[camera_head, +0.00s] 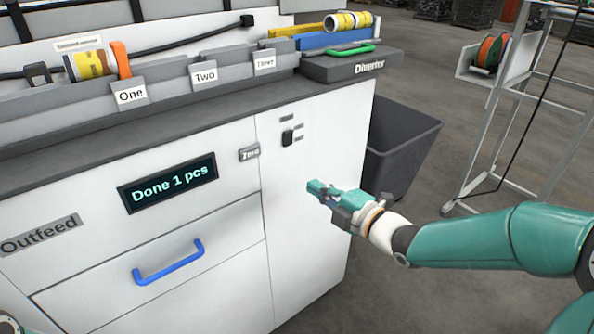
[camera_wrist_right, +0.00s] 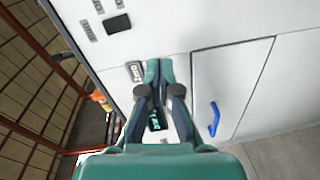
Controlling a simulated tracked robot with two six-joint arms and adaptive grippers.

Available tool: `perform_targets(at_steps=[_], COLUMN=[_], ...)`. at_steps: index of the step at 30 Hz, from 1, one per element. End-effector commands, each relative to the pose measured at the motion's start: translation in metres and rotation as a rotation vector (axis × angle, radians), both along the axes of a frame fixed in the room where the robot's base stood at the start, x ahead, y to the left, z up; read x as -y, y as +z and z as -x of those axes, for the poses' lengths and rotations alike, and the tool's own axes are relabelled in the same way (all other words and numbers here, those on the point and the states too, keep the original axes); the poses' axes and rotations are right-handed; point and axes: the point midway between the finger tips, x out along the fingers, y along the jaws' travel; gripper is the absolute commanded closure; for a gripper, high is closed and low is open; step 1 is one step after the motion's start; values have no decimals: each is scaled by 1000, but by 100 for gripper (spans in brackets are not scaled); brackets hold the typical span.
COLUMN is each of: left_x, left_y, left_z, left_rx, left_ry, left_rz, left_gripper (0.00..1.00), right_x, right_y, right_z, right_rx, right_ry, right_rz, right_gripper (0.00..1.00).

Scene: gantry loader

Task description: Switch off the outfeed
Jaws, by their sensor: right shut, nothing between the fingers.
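The white outfeed cabinet (camera_head: 90,270) carries an "Outfeed" label (camera_head: 40,235) and a lit display (camera_head: 168,183) reading "Done 1 pcs". A small black switch (camera_head: 288,137) sits on the cabinet's right front panel, with small unreadable labels around it; which way it is set I cannot tell. It also shows at the top of the right wrist view (camera_wrist_right: 117,24). My right gripper (camera_head: 316,187) is shut and empty, in front of the panel, below and right of the switch in the head view. In the wrist view its fingertips (camera_wrist_right: 163,65) are apart from the switch. My left gripper is out of view.
A "Zero" button plate (camera_head: 249,153) is left of the switch. A blue drawer handle (camera_head: 168,262) sticks out below the display. Above are bins labelled One and Two, and a Diverter (camera_head: 352,66) with a green handle. A dark bin (camera_head: 405,140) stands right of the cabinet.

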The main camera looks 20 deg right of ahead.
Motion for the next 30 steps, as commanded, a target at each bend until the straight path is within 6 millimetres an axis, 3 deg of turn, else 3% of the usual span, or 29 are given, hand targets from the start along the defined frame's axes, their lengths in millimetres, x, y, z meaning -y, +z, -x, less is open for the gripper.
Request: perform_targets(at_steps=[1,6,9,30], left_x=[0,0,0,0], left_y=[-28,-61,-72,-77], left_z=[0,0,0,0], left_rx=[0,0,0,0], left_ry=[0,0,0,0], left_rz=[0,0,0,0], left_gripper=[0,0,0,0], right_x=[8,27,32,32], right_y=[4,37,43,44], right_z=[4,18,25,21], right_rx=[70,201,236,245], right_ry=[-8,-44,-57,-63], right_rz=[21,58,64,62], right_gripper=[100,100,100,100])
